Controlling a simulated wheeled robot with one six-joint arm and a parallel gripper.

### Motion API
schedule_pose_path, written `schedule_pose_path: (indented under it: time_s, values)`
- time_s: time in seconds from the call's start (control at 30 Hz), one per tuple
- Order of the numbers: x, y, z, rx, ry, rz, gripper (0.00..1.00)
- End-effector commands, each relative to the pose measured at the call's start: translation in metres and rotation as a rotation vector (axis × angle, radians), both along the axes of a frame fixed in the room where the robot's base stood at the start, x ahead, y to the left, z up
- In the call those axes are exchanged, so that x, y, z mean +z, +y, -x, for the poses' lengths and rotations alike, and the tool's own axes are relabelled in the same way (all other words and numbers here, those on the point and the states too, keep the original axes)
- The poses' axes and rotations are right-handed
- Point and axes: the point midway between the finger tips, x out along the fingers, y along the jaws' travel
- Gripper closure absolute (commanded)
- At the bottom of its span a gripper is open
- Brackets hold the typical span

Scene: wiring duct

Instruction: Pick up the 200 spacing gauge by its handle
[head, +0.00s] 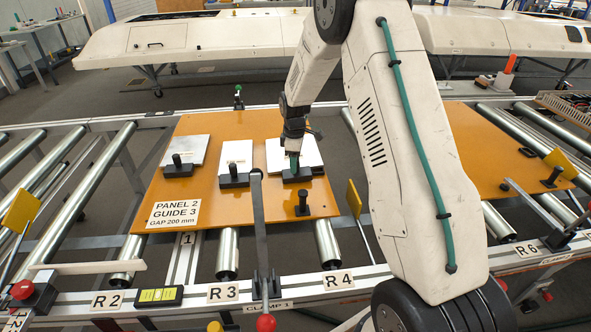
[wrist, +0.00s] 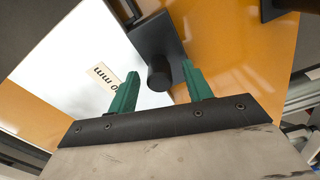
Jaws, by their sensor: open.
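Three white gauge plates with black bases and upright black knob handles lie on the orange panel: a left one (head: 192,147), a middle one (head: 237,153) and a right one (head: 309,150). My gripper (head: 294,161) is over the base of the right one. In the wrist view my gripper (wrist: 160,84) is open, with a green finger on each side of the black handle (wrist: 159,77). The white plate (wrist: 80,50) bears a label (wrist: 107,76) ending in "0 mm"; its first digits cannot be read. Contact with the handle cannot be told.
A clamp lever with a red knob (head: 265,322) rises in front of the middle gauge. A black post (head: 303,205) stands near the right gauge.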

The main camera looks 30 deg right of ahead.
Motion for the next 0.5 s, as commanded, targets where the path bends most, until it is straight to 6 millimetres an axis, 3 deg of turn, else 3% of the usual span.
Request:
schedule_pose_path:
  time_s: [0.17, 0.33, 0.5]
  values:
    - [0.0004, -0.0001, 0.0000, 0.000, 0.000, 0.000, 0.53]
    - [0.0005, -0.0002, 0.0001, 0.000, 0.000, 0.000, 1.00]
    - [0.0012, -0.0004, -0.0005, 0.000, -0.001, 0.000, 1.00]
